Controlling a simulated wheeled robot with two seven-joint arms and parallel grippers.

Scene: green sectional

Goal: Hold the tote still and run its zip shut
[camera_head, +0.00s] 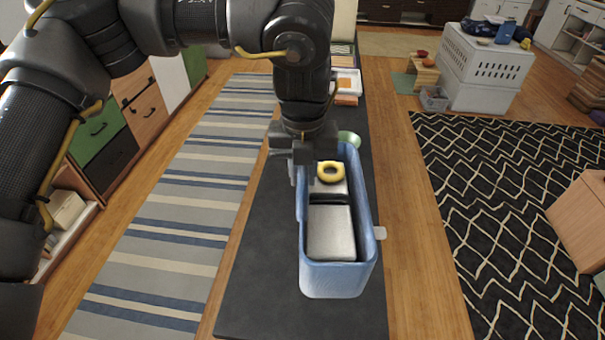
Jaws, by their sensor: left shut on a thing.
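The blue tote (340,282) stands upright on a long dark bench and is open at the top. Inside it are a pale grey block (331,232) and a yellow ring (331,172). The gripper body hides the tote's far left corner. My right gripper is out of view.
A green round thing (349,138) sits just behind the tote. An orange-and-white tray (347,82) lies farther back on the dark bench (262,300). A striped rug lies left, a black patterned rug right. The bench is bare in front of the tote.

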